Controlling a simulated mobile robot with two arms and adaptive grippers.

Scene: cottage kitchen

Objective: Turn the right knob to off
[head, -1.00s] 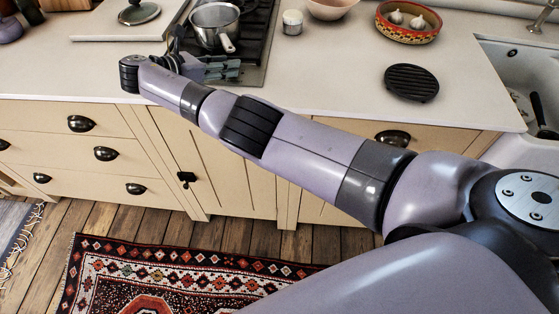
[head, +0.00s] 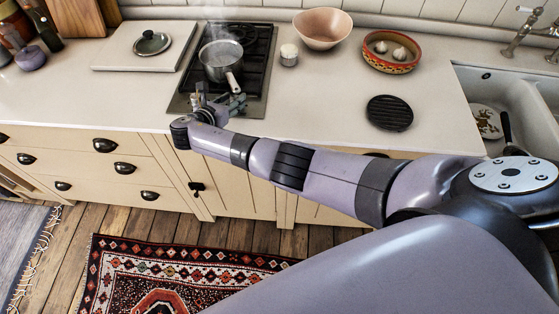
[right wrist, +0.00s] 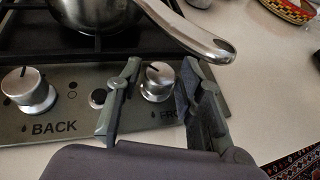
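The right knob (right wrist: 158,82) is a round silver knob on the hob's steel front panel, above lettering that is partly covered. A dark mark shows on its top. My right gripper (right wrist: 161,72) is open, with one finger on each side of this knob; I cannot tell whether they touch it. In the head view the right gripper (head: 224,101) is at the hob's front edge, and the knob cannot be made out there. The left knob (right wrist: 28,90), marked BACK, stands clear of the fingers. My left gripper is not in view.
A steaming saucepan (head: 221,60) stands on the black hob (head: 262,50); its handle (right wrist: 190,32) reaches out just above the right knob. The counter front between is clear.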

